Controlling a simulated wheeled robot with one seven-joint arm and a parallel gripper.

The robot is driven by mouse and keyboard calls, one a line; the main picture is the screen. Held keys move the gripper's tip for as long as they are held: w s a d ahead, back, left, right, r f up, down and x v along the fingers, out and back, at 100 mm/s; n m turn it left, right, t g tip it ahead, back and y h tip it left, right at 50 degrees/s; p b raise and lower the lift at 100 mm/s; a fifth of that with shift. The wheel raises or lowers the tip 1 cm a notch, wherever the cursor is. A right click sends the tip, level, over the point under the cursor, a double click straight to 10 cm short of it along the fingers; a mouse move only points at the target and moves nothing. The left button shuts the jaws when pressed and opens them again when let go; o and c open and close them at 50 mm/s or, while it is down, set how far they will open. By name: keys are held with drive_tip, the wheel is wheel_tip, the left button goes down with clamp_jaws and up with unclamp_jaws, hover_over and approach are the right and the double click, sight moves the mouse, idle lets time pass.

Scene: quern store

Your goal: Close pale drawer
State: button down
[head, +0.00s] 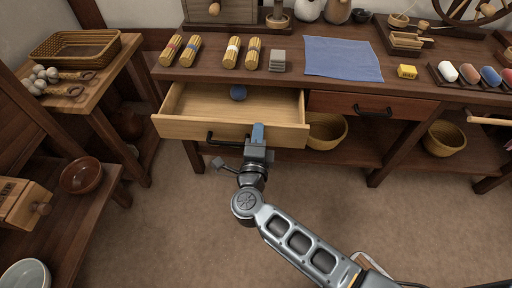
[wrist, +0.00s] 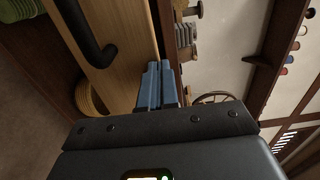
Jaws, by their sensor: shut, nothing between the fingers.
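The pale drawer (head: 184,130) is pulled open from the dark table, with a black bar handle (head: 225,143) on its front. My gripper (head: 258,130) is shut and empty at the upper right part of the drawer front, right of the handle. In the wrist view the blue fingertips (wrist: 158,82) are together close beside the pale drawer front (wrist: 118,85), and the black handle (wrist: 88,38) shows at upper left. I cannot tell whether the fingers touch the front.
A reddish closed drawer (head: 345,104) sits to the right. Pasta-like bundles (head: 190,50), a grey block stack (head: 278,60), a blue cloth (head: 342,58) and a yellow block (head: 407,71) lie on the tabletop. Baskets (head: 326,130) stand on the lower shelf. The floor in front is clear.

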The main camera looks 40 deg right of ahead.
drive_tip(key=x, duration=1.1)
drive_tip(key=shift+w+d, duration=0.25)
